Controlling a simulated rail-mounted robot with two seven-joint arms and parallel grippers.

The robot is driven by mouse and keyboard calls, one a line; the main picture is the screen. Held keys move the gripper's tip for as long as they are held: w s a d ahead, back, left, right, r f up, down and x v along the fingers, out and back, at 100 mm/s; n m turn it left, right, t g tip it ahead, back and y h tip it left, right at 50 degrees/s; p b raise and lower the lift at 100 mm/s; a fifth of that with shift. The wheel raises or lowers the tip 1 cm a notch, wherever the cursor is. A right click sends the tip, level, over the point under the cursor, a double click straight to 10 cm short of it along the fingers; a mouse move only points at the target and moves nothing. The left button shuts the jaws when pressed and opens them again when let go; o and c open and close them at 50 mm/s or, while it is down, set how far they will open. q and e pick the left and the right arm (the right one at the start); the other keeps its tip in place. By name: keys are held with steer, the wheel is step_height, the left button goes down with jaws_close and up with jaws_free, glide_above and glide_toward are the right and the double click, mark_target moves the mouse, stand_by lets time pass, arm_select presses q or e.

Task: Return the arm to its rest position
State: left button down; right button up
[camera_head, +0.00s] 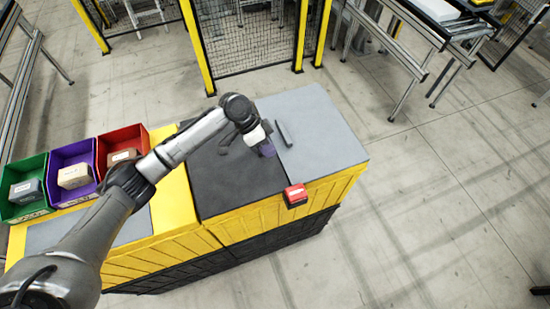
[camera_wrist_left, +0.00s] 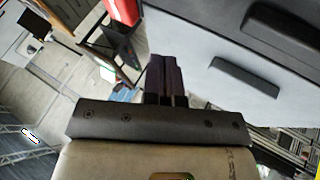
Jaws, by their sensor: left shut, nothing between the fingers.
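My left arm reaches in from the lower left in the head view. Its left gripper (camera_head: 267,150) is over the border between the black mat and the light grey panel. In the left wrist view the two dark purple fingers of the left gripper (camera_wrist_left: 167,72) are together, with nothing between them. My right gripper is in neither view.
A dark bar (camera_head: 283,133) lies on the grey panel (camera_head: 320,130), close to the gripper. A red box (camera_head: 295,193) is at the front edge. Green (camera_head: 27,211), purple (camera_head: 73,196) and red bins (camera_head: 135,134) holding boxes stand left. Yellow-framed fencing (camera_head: 250,40) is behind.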

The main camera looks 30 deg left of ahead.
arm_select(q)
steer(key=shift+a+r, duration=0.3)
steer(key=shift+r, duration=0.05)
stand_by(0.5)
